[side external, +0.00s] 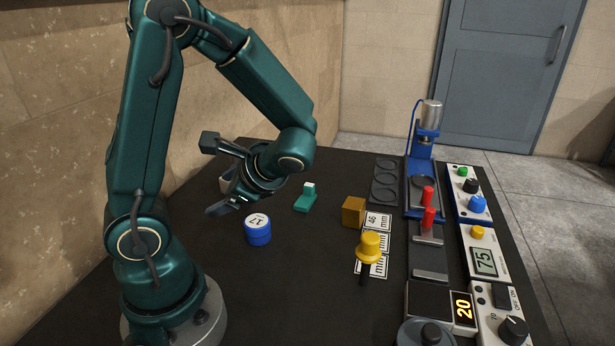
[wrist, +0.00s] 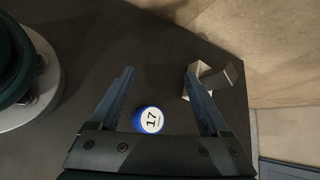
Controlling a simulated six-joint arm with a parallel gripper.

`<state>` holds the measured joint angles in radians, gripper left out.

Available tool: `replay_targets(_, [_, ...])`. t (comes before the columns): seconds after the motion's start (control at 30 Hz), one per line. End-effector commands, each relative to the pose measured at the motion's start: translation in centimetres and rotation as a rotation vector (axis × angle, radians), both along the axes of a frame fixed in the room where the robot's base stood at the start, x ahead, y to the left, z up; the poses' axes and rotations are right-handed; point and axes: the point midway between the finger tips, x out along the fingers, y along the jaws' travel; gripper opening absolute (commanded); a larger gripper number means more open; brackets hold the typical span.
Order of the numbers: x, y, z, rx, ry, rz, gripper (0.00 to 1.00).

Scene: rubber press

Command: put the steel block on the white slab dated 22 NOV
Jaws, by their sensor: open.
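My gripper (side external: 228,196) is open and empty above the left part of the dark table. In the wrist view its two fingers (wrist: 158,74) are spread wide. A pale block-like thing (wrist: 200,69) and a greyer block (wrist: 230,77) sit close together at the right finger, which partly covers them. The greyer one may be the steel block and the pale one may be the slab, but I cannot read any date. In the side view, a pale object (side external: 225,183) shows behind my gripper, mostly hidden.
A blue tin marked 17 (side external: 257,229) stands in front of my gripper; it also shows in the wrist view (wrist: 149,120). A teal piece (side external: 305,200), a brown cube (side external: 353,211), a yellow-knobbed handle (side external: 369,247) and a blue press (side external: 424,165) stand to the right.

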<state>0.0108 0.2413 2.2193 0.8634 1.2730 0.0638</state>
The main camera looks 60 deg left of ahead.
Motion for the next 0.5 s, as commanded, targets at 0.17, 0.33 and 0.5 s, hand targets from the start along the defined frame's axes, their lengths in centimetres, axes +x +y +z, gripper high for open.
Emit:
replay_targets(0.17, [-0.3,-4.8,0.2,-0.227,-0.308,0.141,0.80])
replay_targets(0.33, [0.6,-9.8,1.1,-0.461,-0.597,0.250,0.80])
replay_targets(0.5, [1.8,-13.9,3.1,-0.680,-0.848,0.328,0.80])
